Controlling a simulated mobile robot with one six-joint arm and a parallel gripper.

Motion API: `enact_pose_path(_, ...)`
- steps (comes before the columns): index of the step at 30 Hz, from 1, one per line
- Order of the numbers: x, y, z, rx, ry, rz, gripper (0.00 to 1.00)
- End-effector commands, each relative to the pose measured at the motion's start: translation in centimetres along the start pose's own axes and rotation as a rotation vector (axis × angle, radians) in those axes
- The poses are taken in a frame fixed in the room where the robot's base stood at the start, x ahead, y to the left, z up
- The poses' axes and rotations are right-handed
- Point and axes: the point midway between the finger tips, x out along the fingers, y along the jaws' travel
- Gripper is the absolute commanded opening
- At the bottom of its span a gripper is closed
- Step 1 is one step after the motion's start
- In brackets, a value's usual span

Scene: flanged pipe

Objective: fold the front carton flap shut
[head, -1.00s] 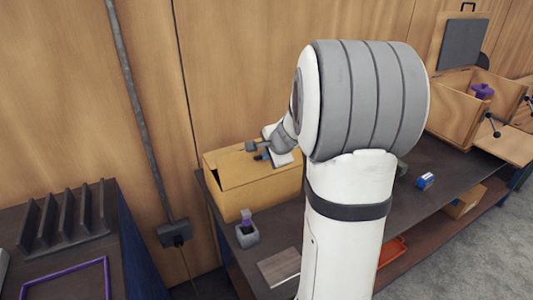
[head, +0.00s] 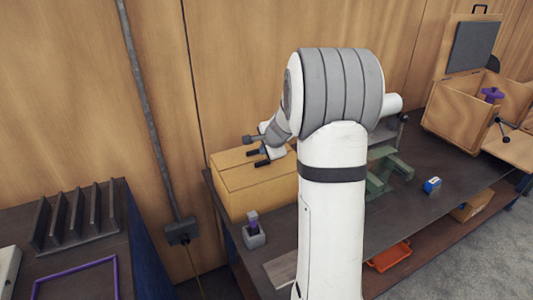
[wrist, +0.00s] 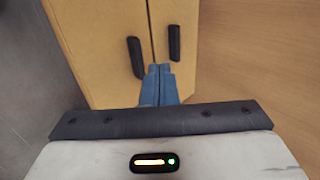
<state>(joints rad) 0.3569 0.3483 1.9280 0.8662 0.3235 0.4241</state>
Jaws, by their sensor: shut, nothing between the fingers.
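The carton (head: 262,197) is a yellow-brown box at the back left of the bench, against the wooden wall. In the wrist view its top shows as two panels with a narrow dark gap between them. The wider left panel, on the bench side, appears to be the front flap (wrist: 95,35); it looks nearly flat. A dark bar lies on each side of the gap. My gripper (wrist: 158,68) has its blue fingers together and empty, over the gap close to the carton top. Contact cannot be told. In the head view my arm hides the carton's right end.
A green fixture (head: 385,168) and a blue box (head: 432,185) lie to the right. An open wooden box (head: 470,108) stands farther right. The wall is close behind the carton.

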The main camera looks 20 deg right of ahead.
Motion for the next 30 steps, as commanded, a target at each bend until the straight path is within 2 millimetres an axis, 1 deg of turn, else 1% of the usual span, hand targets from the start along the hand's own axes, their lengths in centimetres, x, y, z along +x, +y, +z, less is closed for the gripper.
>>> enact_pose_path(1,0.7,0.0,0.0,-0.002,0.0,-0.001,0.0)
enact_pose_path(6,2.2,-0.3,0.0,-0.001,0.0,0.0,0.0)
enact_pose_path(15,3.9,-0.4,0.0,0.0,0.0,0.0,0.0)
enact_pose_path(21,4.4,-0.4,0.0,-0.001,0.0,0.0,0.0)
enact_pose_path(30,4.5,-0.5,0.0,-0.001,0.0,-0.001,0.0)
